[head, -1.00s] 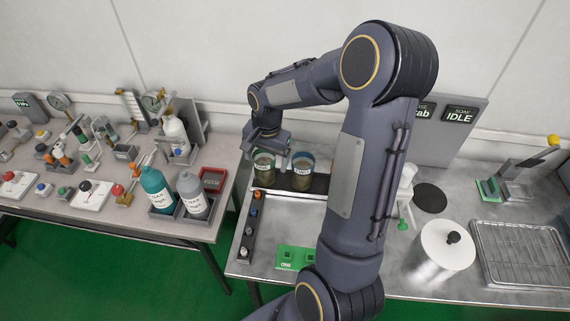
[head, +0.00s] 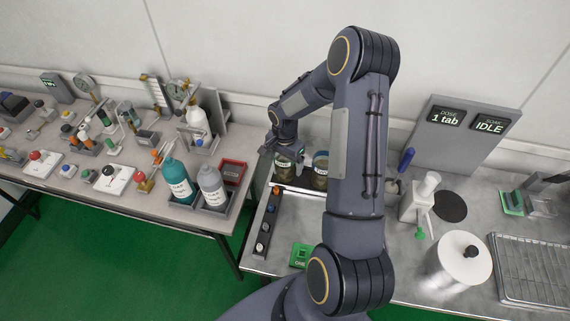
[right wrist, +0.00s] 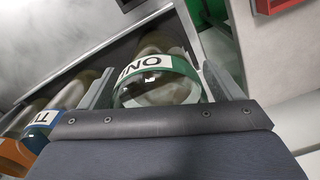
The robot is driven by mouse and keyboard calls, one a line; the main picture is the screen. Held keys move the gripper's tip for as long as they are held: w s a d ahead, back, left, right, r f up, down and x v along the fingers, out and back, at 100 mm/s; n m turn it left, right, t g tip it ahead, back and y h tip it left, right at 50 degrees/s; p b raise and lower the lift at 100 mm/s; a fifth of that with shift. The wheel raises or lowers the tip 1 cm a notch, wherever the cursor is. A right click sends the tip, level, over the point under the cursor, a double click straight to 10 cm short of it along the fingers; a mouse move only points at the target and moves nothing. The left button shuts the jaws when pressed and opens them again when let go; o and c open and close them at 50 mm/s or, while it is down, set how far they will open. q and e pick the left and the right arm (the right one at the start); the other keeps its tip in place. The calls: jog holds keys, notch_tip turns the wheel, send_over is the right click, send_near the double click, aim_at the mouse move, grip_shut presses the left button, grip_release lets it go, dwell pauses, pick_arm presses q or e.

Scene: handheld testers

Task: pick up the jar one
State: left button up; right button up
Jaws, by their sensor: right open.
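Jar one (head: 286,171) is a clear jar with a green band and a white label, standing upright on the bench in the head view. In the right wrist view, jar one (right wrist: 158,72) lies between the two grey fingers. My right gripper (head: 289,155) is open at the jar's top; the fingers (right wrist: 158,80) are on either side of it, and contact cannot be told. The blue-banded jar two (head: 320,171) stands close on the right and also shows in the right wrist view (right wrist: 45,116). My left gripper is not in view.
A dark strip with several small knobs (head: 268,222) lies in front of the jars, with a green piece marked ONE (head: 302,256) nearby. A white lidded canister (head: 461,262) and a wire rack (head: 535,265) stand at right. Bottles (head: 213,187) stand on the left table.

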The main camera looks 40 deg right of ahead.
jog(key=shift+f, duration=0.2)
jog(key=c, duration=1.1)
jog(key=shift+c, duration=0.5)
jog(key=shift+r, duration=0.2)
